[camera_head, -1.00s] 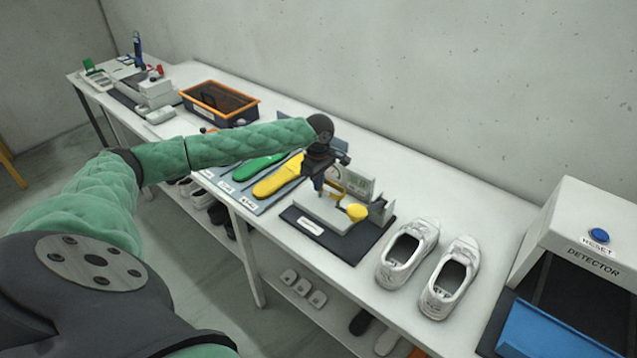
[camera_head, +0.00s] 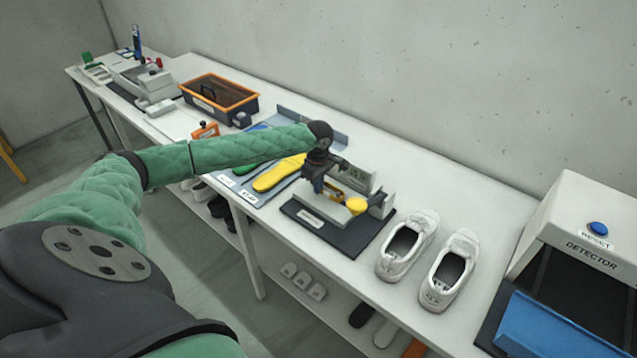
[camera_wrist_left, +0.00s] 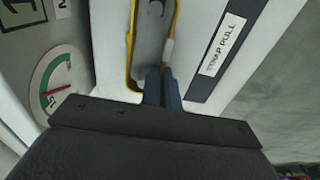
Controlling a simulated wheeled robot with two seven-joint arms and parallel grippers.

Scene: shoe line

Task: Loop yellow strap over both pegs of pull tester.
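The pull tester stands on a dark base (camera_head: 345,238) on the bench, with a yellow knob (camera_head: 356,205) at its right. A grey part, perhaps a peg, shows inside the loop's upper end; the far end is cut off. My left gripper (camera_head: 316,188) is low over the tester, its blue fingers (camera_wrist_left: 163,88) close together on the strap's near right end. The near peg is hidden.
White shoes (camera_head: 405,248) stand right of the tester, then the detector (camera_head: 590,240) with a blue tray. Yellow and green insoles (camera_head: 278,174) lie left of it. An orange-rimmed crate (camera_head: 220,98) stands farther back. The bench strip behind the tester is clear.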

